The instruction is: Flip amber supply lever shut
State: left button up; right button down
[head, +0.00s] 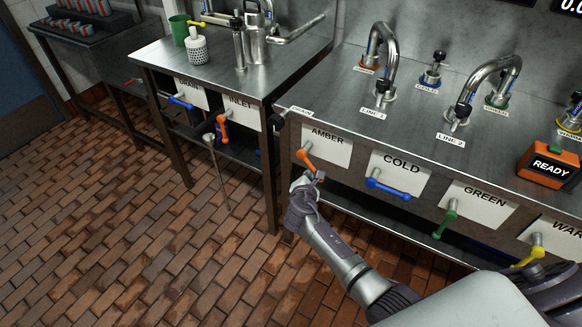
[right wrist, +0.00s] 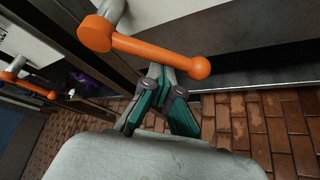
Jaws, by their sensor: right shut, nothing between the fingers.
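The amber supply lever (head: 304,157) is an orange handle under the AMBER label (head: 326,141) on the bench front. It slants down to the right from its hub. In the right wrist view the orange lever (right wrist: 150,50) runs from its hub at upper left to a ball end at right, slightly lower. My right gripper (head: 316,177) is shut and empty, close to the lever's lower end. In the right wrist view its fingertips (right wrist: 160,72) are just below the bar, partly hidden by it; I cannot tell whether they touch. My left gripper is not in view.
To the right are the blue COLD lever (head: 388,190), the green lever (head: 445,224) and a yellow lever (head: 527,256). A side bench has a blue lever (head: 181,101) and an orange INLET lever (head: 223,124). The brick floor (head: 130,220) at left is clear.

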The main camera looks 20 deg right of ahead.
pick_arm(q)
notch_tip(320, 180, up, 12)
jog(key=p, duration=1.1)
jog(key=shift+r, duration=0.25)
pick_arm(e)
jog(key=r+n+g, duration=0.1)
jog(key=s+d+r+n+g+h, duration=0.1)
jog(key=r+n, duration=0.1)
jog(key=r+n+g+h, duration=0.1)
jog(key=shift+s+d+r+g, duration=0.2)
jog(key=shift+s+d+g, duration=0.05)
jog(key=shift+s+g, duration=0.15)
pick_arm(q)
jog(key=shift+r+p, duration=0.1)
jog(key=shift+p, duration=0.25)
